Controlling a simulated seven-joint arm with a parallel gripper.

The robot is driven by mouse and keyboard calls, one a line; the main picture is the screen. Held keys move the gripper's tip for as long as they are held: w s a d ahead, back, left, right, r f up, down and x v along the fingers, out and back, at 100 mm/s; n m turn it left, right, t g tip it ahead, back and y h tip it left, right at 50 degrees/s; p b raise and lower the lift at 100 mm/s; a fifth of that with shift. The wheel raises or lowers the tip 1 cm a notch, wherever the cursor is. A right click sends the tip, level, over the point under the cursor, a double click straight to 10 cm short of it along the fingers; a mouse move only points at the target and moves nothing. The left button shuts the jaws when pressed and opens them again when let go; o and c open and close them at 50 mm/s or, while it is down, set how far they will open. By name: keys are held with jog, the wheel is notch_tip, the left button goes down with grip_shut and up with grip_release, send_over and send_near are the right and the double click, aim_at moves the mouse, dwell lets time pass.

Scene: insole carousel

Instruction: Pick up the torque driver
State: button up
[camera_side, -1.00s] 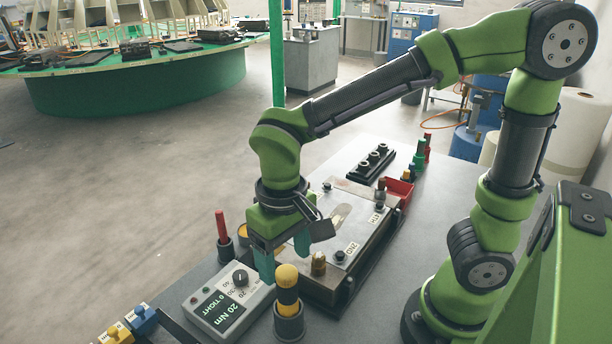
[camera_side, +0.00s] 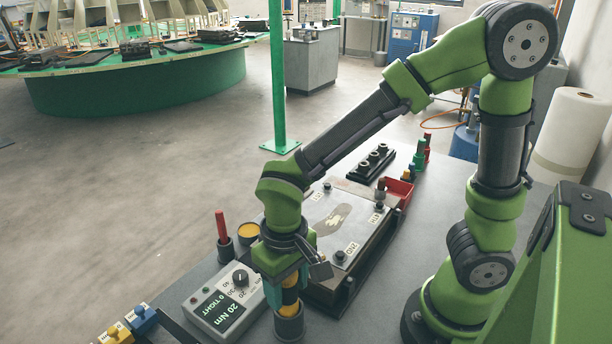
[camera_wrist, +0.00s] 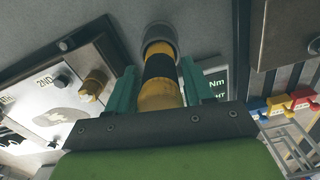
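The torque driver has a yellow-and-black handle (camera_side: 290,296) and stands upright in a dark round holder (camera_side: 289,325) at the front of the bench. In the wrist view its handle (camera_wrist: 160,68) runs between my teal fingers, with its far end in the holder (camera_wrist: 160,35). My gripper (camera_side: 288,285) is lowered over the driver, one finger on each side. The fingers look open, with a narrow gap beside the handle. The gripper hides the driver's upper part in the side view.
A torque controller box (camera_side: 226,303) stands close left of the driver. A red-handled tool (camera_side: 222,228) and a yellow-topped cup (camera_side: 249,232) are behind it. A metal plate fixture (camera_side: 325,222) lies to the right. Blue and yellow connectors (camera_side: 140,318) sit at the front left.

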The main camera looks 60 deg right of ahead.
jog(key=c, duration=0.8)
jog(key=shift+r, duration=5.05)
jog(key=shift+c, duration=0.2)
